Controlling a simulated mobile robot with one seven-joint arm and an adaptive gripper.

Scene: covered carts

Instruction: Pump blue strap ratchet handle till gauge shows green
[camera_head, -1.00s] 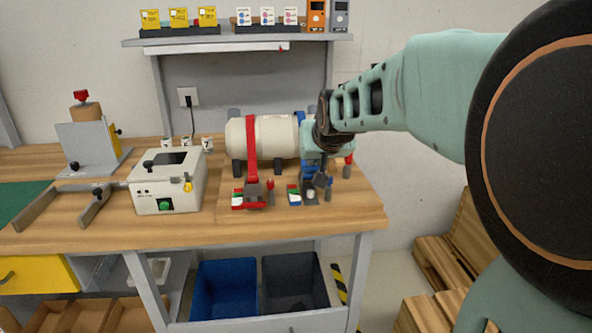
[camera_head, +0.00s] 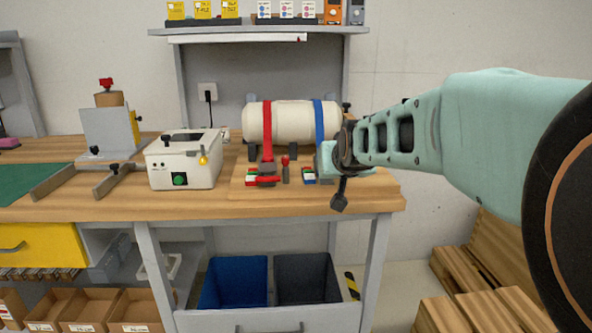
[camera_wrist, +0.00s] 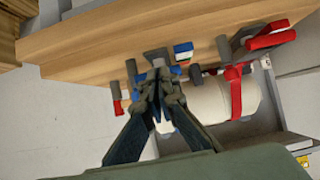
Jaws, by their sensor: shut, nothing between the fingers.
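A white cylinder (camera_head: 288,121) lies on the bench board under a red strap (camera_head: 267,125) and a blue strap (camera_head: 319,118). The blue strap's ratchet is mostly hidden behind my gripper in the head view; blue ratchet parts (camera_wrist: 142,77) show by the fingertips in the wrist view. A small coloured gauge block (camera_head: 308,175) stands left of my gripper; it also shows in the wrist view (camera_wrist: 183,50), its reading too small to tell. My gripper (camera_head: 339,203) points down at the bench's front edge. It is shut and empty; contact with the handle cannot be told.
The red ratchet (camera_head: 266,177) and a red-topped post (camera_head: 285,169) stand left of the gauge. A white box (camera_head: 184,160) with a green button is further left. Blue and dark bins (camera_head: 236,283) sit below. Wooden pallets (camera_head: 478,262) are at the right.

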